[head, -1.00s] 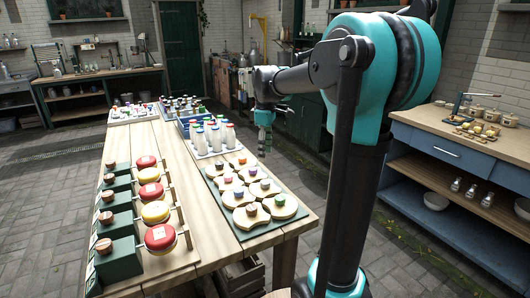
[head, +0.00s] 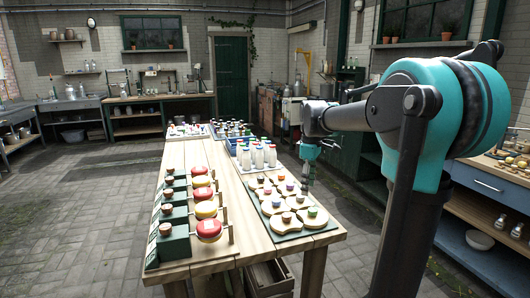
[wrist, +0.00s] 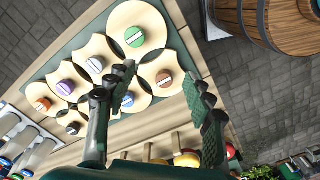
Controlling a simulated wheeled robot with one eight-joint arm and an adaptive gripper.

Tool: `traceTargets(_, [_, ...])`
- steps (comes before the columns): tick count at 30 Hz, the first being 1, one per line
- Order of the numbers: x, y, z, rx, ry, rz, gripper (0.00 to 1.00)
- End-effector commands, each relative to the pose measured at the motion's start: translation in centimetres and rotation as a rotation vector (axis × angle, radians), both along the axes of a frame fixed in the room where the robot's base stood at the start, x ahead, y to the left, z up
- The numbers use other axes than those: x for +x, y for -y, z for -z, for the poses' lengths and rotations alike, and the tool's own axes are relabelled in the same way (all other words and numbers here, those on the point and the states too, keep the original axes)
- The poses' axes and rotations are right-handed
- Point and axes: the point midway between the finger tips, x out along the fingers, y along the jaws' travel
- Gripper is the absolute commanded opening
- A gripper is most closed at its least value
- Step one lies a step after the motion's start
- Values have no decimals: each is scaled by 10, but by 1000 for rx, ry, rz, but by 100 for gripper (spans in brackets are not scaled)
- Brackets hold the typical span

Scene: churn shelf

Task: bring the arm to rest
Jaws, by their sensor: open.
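My gripper (head: 308,172) hangs from the end of my arm beside the right edge of the wooden table (head: 222,172) in the head view. In the wrist view my gripper (wrist: 165,90) shows two dark fingers spread apart with nothing between them. Beyond the fingers lies a green board (wrist: 75,52) holding several pale round pieces with coloured knobs. The same board (head: 290,237) shows at the right side of the table in the head view. My gripper appears apart from these things.
Milk bottles (head: 258,157) stand on the table behind the board. A row of red and yellow discs (head: 207,209) on green blocks lines the left side. A blue counter (head: 490,190) stands at the right. A wooden barrel (wrist: 270,20) shows in the wrist view. Floor at left is clear.

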Motion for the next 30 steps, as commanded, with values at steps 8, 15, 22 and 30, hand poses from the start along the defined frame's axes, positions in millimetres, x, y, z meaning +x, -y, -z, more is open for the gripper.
traceTargets(8, [-15,5,18,4,29,88,53])
traceTargets(15, [-40,12,46,15,78,237,53])
traceTargets(22, [-84,23,92,46,152,473,53])
traceTargets(30, [-177,38,175,145,278,901,53])
